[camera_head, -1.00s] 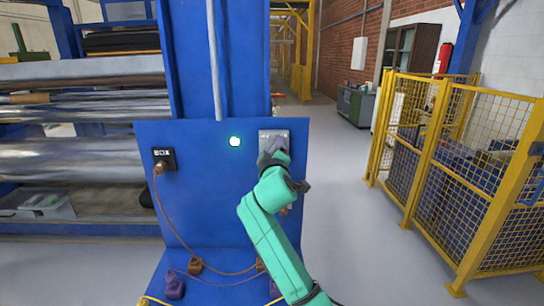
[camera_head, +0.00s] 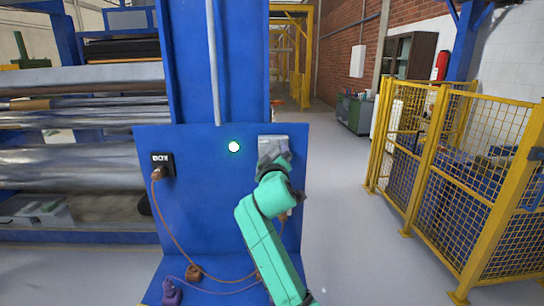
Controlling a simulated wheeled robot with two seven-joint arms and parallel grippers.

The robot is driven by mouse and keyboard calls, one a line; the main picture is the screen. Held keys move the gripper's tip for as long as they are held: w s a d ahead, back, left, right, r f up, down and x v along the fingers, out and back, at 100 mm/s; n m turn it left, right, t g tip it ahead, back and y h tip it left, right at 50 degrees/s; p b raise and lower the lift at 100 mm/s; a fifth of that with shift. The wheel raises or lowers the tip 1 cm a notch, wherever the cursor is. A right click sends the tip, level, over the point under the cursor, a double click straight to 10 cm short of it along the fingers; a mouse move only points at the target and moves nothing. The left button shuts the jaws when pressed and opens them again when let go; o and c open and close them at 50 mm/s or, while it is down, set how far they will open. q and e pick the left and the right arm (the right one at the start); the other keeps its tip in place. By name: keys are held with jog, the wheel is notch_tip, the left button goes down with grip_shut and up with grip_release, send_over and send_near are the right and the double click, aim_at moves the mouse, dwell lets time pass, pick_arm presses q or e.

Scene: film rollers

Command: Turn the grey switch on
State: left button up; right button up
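The grey switch (camera_head: 270,143) is a box on the upper right of the blue panel (camera_head: 205,200). My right gripper (camera_head: 272,162) is in front of its lower part and hides much of it. Whether the gripper touches the switch, and how its fingers stand, I cannot tell. A round light (camera_head: 234,147) on the panel, left of the switch, glows white-green. My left gripper is not in view.
A black socket box (camera_head: 163,164) with a brown plug and cable is on the panel's left side. Purple (camera_head: 171,292) and brown (camera_head: 194,273) plugs lie on the panel's base. Metal rollers (camera_head: 80,160) stand at left, a yellow mesh fence (camera_head: 455,160) at right. The floor between panel and fence is clear.

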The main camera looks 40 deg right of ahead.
jog(key=shift+s+a+r, duration=0.1)
jog(key=shift+s+a, duration=0.2)
jog(key=shift+s, duration=0.1)
jog(key=b+v, duration=0.4)
jog(key=v, duration=0.9)
jog(key=shift+s+a, duration=0.2)
